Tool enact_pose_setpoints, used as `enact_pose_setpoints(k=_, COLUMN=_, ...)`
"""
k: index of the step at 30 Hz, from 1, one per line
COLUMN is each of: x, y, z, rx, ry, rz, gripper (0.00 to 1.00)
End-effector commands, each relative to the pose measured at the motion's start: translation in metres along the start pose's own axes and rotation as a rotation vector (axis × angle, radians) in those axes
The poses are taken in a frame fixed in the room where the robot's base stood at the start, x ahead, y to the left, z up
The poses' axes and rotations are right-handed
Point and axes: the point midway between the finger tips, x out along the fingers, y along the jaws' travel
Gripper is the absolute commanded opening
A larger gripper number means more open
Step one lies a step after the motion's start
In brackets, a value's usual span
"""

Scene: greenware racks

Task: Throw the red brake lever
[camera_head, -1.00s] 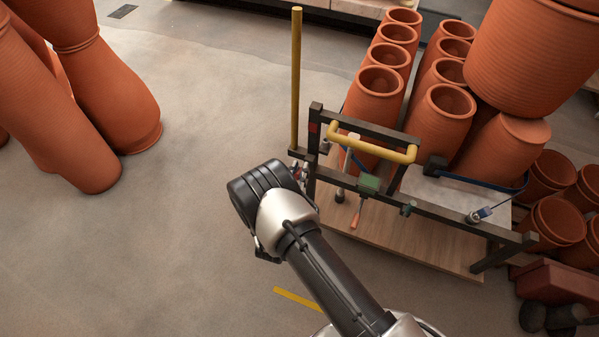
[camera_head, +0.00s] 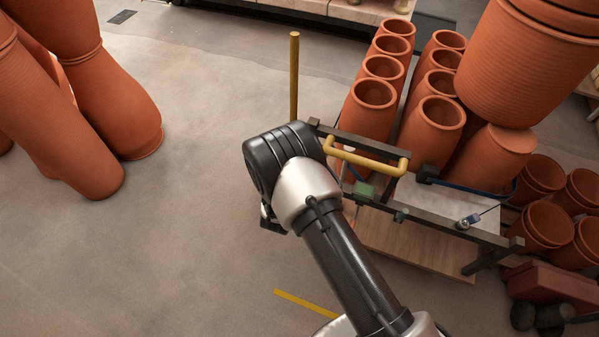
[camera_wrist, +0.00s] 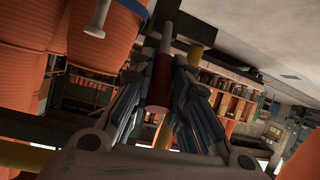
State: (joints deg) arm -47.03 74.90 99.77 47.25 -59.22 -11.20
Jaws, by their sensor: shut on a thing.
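The red brake lever's grip (camera_wrist: 160,80) shows in the wrist view as a short dark-red cylinder between my fingers. My gripper (camera_wrist: 160,68) is shut on it. In the head view my own wrist hides the gripper and the lever, at the left end of a dark-framed cart (camera_head: 450,231). I cannot tell the lever's full angle. The cart has a yellow push handle (camera_head: 368,162) and a green block (camera_head: 364,190) below it.
Rows of terracotta pots (camera_head: 374,93) stand on the cart. A yellow pole (camera_head: 294,75) rises at its left end. More large pots (camera_head: 65,140) stand at the left. Stacked pots (camera_head: 545,225) are at the right.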

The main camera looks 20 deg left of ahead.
Motion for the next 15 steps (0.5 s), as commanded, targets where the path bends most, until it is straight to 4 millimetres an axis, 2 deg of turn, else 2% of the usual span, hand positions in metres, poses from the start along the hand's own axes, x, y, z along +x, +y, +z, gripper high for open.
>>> enact_pose_setpoints(k=1, x=0.001, y=0.002, z=-0.008, rx=0.007, ry=-0.036, rz=-0.005, gripper=0.00)
enact_pose_setpoints(k=3, x=0.004, y=0.002, z=-0.011, rx=0.013, ry=-0.087, rz=-0.014, gripper=0.00)
enact_pose_setpoints(k=15, x=0.015, y=0.005, z=-0.019, rx=0.030, ry=-0.282, rz=-0.048, gripper=0.00)
